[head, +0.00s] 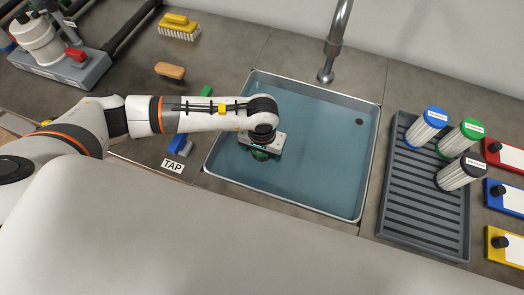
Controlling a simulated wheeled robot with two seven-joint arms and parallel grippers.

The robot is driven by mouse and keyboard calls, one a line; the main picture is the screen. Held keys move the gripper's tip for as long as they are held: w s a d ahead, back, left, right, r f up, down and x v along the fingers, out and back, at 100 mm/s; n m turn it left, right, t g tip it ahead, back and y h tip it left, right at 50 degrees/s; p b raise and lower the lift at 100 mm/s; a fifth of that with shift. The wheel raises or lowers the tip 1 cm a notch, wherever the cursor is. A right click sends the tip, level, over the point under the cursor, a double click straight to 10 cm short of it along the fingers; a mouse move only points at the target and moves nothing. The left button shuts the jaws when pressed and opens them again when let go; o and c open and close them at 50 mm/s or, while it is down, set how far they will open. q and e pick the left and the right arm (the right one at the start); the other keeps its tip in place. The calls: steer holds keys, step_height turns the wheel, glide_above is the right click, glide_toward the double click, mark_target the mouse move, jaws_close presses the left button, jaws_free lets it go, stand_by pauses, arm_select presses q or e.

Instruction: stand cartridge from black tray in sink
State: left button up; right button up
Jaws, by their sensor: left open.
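My left gripper (262,150) points down over the left part of the grey-blue sink (315,185). It is open. The dark ribbed tray (420,215) lies to the right of the sink. White pleated cartridges with a blue cap (435,117), a green cap (472,128) and a black cap (473,166) stand at its back and right side. My right gripper is out of view.
A metal tap (335,45) hangs over the sink's back edge. Red (505,155), blue (506,197) and yellow (505,246) plates with black knobs line the right edge. A TAP label (173,165), a blue block (179,145) and brushes (179,27) lie left of the sink.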

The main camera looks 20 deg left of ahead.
arm_select(q)
steer(key=shift+r, duration=0.2)
step_height(320, 180, up, 12)
steer(key=shift+b, duration=0.55)
stand_by(0.3)
